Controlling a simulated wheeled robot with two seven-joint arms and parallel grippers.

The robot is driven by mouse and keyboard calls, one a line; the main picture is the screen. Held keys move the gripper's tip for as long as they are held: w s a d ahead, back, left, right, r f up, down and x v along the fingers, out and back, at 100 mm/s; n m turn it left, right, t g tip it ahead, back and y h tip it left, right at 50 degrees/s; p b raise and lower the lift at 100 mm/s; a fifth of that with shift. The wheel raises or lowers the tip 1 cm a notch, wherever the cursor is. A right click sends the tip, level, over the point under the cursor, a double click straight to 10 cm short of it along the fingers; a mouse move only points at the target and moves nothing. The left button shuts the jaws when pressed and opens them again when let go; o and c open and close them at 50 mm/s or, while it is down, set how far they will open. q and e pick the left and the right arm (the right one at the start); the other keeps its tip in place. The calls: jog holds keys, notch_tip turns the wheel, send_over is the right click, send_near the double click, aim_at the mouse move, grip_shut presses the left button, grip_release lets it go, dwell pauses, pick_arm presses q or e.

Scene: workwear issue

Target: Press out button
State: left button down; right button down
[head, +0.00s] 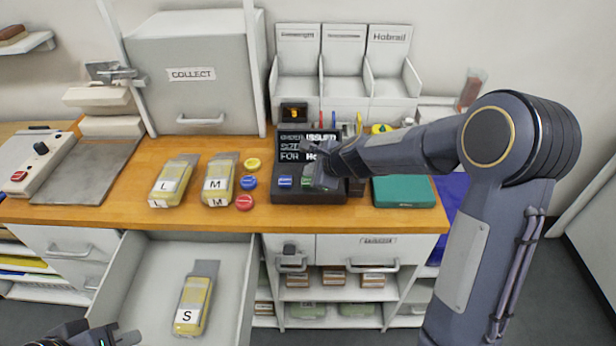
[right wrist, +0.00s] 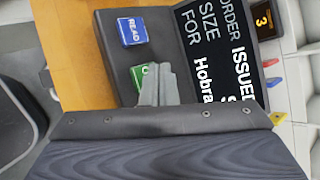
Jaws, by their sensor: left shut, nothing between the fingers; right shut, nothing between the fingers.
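The green button (right wrist: 137,73) lies below the blue READ button (right wrist: 133,31) in the right wrist view. Its label is mostly hidden; only a first letter like "O" shows. In the head view the green button (head: 306,182) sits right of the blue button (head: 285,182) on the dark console (head: 290,197). My right gripper (head: 318,178) is shut and empty, its fingertips over or beside the green button; I cannot tell whether they touch it. The shut fingers also show in the right wrist view (right wrist: 160,82). My left gripper (head: 112,338) is shut and empty at the bottom left.
The console screen (head: 296,146) reads "ORDER ISSUED SIZE FOR Hob...", partly hidden. A small display (right wrist: 263,20) shows 3. An open drawer (head: 150,270) holds an S pack (head: 195,300). A teal box (head: 404,191) lies right.

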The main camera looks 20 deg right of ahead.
notch_tip(320, 180, up, 5)
jog(key=p, duration=0.5)
dwell(0.4)
dwell(0.4)
